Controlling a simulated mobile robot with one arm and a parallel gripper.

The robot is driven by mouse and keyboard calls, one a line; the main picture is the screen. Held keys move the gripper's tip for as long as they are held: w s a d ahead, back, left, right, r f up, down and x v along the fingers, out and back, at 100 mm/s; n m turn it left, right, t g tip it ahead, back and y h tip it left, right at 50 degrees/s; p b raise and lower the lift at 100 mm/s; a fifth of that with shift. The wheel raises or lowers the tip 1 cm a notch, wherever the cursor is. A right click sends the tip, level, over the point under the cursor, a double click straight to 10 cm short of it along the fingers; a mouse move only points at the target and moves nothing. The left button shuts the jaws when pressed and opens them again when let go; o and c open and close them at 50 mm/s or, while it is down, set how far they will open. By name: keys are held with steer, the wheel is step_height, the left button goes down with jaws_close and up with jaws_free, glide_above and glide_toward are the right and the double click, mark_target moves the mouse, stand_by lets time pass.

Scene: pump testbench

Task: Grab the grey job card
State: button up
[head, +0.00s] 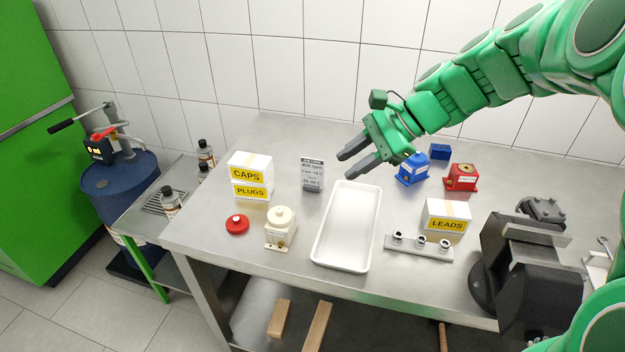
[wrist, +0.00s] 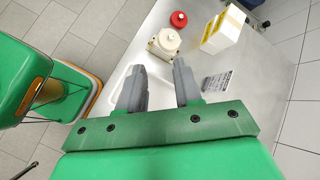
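The grey job card (head: 313,174) stands upright on the steel bench in the head view, between the CAPS and PLUGS boxes and the white tray. It also shows in the wrist view (wrist: 217,82), just right of the right finger, with its lower part close to that finger. My gripper (head: 347,164) is above the bench to the right of the card, near the far end of the tray. In the wrist view my gripper (wrist: 159,75) has its two grey fingers apart with nothing between them.
The CAPS box (head: 250,162), a red round part (head: 237,224) and a cream pump (head: 281,230) are left of the white tray (head: 321,262). Blue and red pumps, a LEADS box (head: 446,216) and a dark vise (head: 530,265) are to the right. Bench is clear around the card.

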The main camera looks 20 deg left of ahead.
steer(key=w+a+f+m+t+y, duration=0.1)
steer(key=w+a+m+y, duration=0.2)
steer(key=w, duration=0.5)
steer(key=w+a+f+m+t+y, duration=0.1)
steer(key=w+a+m, duration=0.25)
steer(key=w, duration=0.55)
steer(key=m, duration=0.2)
glide_above(312, 184)
steer(key=d, duration=0.7)
steer(key=shift+y, duration=0.3)
step_height(312, 184, down, 17)
steer(key=shift+w+r, duration=0.1)
steer(key=shift+f+x, duration=0.2)
steer(key=shift+x, duration=3.7)
steer(key=shift+w+d, duration=0.1)
jaws_close()
